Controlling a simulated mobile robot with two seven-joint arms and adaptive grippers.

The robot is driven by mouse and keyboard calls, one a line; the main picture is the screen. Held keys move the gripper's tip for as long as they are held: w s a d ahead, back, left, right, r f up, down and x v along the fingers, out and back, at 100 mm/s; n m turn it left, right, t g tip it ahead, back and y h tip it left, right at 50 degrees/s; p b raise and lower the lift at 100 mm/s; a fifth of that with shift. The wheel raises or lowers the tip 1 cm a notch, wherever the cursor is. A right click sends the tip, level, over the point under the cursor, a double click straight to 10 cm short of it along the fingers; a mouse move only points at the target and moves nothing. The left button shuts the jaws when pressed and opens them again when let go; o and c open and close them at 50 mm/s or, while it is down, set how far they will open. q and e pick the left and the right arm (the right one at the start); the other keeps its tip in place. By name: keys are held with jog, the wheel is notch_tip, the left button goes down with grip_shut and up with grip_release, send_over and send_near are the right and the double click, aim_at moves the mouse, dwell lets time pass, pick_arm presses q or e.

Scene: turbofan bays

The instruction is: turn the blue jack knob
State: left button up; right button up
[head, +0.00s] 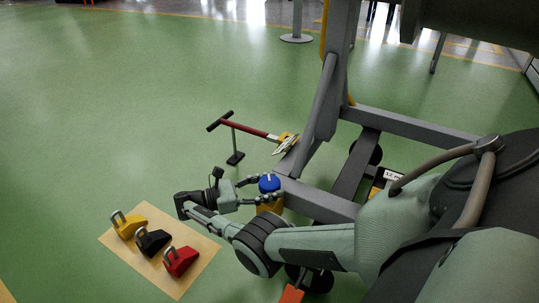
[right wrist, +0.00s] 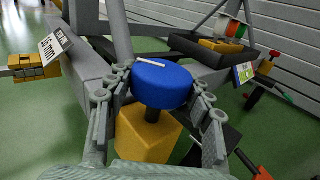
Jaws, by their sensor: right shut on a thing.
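The blue jack knob (head: 269,184) sits on top of a yellow jack body (head: 268,207) beside the grey frame. In the right wrist view the knob (right wrist: 163,88) is a round blue cap with a white line on top, on a short black stem above the yellow block (right wrist: 146,136). My right gripper (head: 271,189) reaches it from the left in the head view. In the right wrist view its fingers (right wrist: 160,82) are on both sides of the knob, shut on it. My left gripper is in neither view.
The grey stand frame (head: 325,200) rises right beside the knob. A tan mat (head: 192,272) with yellow, black and red chocks lies at the front left. The green floor at left is clear.

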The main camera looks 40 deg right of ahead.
aim_at(271, 181)
jog(key=shift+d, duration=0.1)
jog(key=o, duration=1.2)
jog(key=shift+c, duration=0.2)
jog(key=shift+w+a+r, duration=0.1)
jog(key=shift+a+r, duration=0.1)
jog(key=shift+r, duration=0.25)
notch_tip(271, 181, up, 9)
jog(key=shift+d+r, duration=0.15)
